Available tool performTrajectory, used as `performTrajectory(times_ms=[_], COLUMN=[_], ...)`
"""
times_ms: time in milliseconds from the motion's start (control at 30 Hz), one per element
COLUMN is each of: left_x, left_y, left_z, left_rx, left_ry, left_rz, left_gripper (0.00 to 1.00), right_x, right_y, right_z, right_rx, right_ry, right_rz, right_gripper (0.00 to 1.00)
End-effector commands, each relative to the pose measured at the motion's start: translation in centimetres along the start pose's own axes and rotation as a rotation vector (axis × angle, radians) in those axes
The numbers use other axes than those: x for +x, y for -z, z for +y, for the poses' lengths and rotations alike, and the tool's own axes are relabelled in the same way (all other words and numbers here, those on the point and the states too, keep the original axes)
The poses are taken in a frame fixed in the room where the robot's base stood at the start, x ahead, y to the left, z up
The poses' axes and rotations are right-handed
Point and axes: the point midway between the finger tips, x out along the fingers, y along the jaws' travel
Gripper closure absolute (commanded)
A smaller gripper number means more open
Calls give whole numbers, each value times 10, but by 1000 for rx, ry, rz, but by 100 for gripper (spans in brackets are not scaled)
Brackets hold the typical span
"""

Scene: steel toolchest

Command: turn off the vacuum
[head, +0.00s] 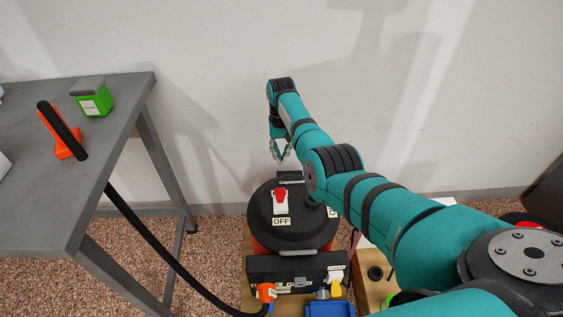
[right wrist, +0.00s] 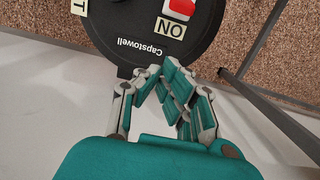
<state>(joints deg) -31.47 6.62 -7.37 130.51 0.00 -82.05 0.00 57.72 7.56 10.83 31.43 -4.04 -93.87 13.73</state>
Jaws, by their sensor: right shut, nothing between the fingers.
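In the right wrist view the red switch (right wrist: 182,8) is cut by the top edge, beside an "ON" label (right wrist: 170,27). My right gripper (head: 281,156) is shut and empty, above the lid's far edge and apart from the switch. Its fingers (right wrist: 161,76) point towards the lid. My left gripper is out of view.
The white wall is close behind.

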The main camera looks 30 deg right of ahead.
Motion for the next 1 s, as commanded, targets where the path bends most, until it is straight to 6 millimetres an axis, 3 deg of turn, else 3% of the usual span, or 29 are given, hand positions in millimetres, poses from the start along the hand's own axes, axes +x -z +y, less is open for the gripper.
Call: performTrajectory(times_ms=[233, 367, 533, 567, 800, 1000], left_x=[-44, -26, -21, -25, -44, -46], left_y=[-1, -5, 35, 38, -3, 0], left_z=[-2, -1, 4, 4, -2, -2], left_rx=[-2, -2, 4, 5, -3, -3], left_ry=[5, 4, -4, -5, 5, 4], left_rz=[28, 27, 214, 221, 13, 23], left_gripper=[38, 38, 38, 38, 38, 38], right_x=[43, 74, 92, 90, 77, 75], right_y=[-1, 0, 0, -1, -22, -33], right_z=[0, 0, 0, 0, 0, 0], right_rx=[0, 0, 0, 0, 0, 0], right_ry=[-1, 0, 0, 0, 1, 0], right_rz=[-3, -3, -1, 1, 0, 1], right_gripper=[100, 100, 100, 100, 100, 100])
